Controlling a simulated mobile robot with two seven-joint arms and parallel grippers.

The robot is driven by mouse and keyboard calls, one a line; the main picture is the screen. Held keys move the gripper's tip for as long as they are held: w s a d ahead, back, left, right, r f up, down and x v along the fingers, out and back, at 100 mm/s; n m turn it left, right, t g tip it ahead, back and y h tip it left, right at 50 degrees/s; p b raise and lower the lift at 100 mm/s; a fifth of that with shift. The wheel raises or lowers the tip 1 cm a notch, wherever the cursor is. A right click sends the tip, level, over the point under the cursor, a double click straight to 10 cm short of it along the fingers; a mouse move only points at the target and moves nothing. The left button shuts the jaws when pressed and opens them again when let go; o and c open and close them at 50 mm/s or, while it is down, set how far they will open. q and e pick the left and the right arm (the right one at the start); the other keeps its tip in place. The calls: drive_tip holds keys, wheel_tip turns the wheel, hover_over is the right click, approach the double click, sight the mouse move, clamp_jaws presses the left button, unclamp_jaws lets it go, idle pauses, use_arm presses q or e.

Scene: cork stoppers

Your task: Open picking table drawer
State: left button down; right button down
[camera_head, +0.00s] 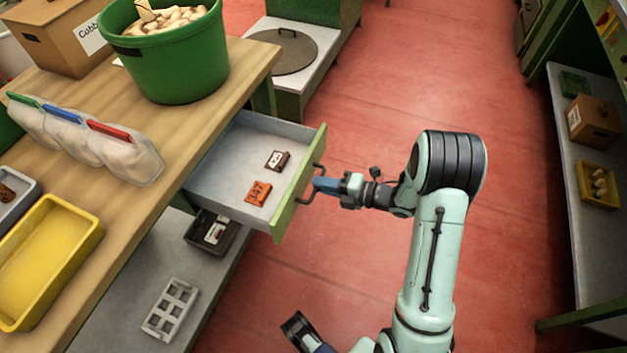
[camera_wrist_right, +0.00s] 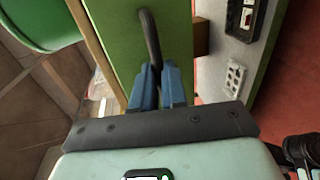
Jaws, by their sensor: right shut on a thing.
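The picking table drawer (camera_head: 232,165) stands pulled out from under the wooden table top (camera_head: 205,105). Its green front (camera_head: 287,210) carries a dark bar handle (camera_head: 311,196). My right gripper (camera_head: 318,185) is shut on the handle. In the right wrist view its blue fingers (camera_wrist_right: 158,85) close around the handle (camera_wrist_right: 149,40) against the green front (camera_wrist_right: 115,35). An orange tag (camera_head: 258,192) and a dark brown tag (camera_head: 277,160) lie inside the drawer. My left gripper (camera_head: 298,328) shows only in part at the bottom of the head view; its jaws are unclear.
On the table stand a green bucket (camera_head: 175,60) of corks, bags with coloured clips (camera_head: 85,145) and a yellow tray (camera_head: 45,262). A shelf below holds a dark box (camera_head: 212,232) and a white rack (camera_head: 170,310). Red floor (camera_head: 370,90) is clear to the right, up to another shelf (camera_head: 590,230).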

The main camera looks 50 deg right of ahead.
drive_tip(key=shift+s, duration=0.1)
drive_tip(key=c, duration=1.2)
unclamp_jaws()
drive_tip(key=shift+o, duration=0.2)
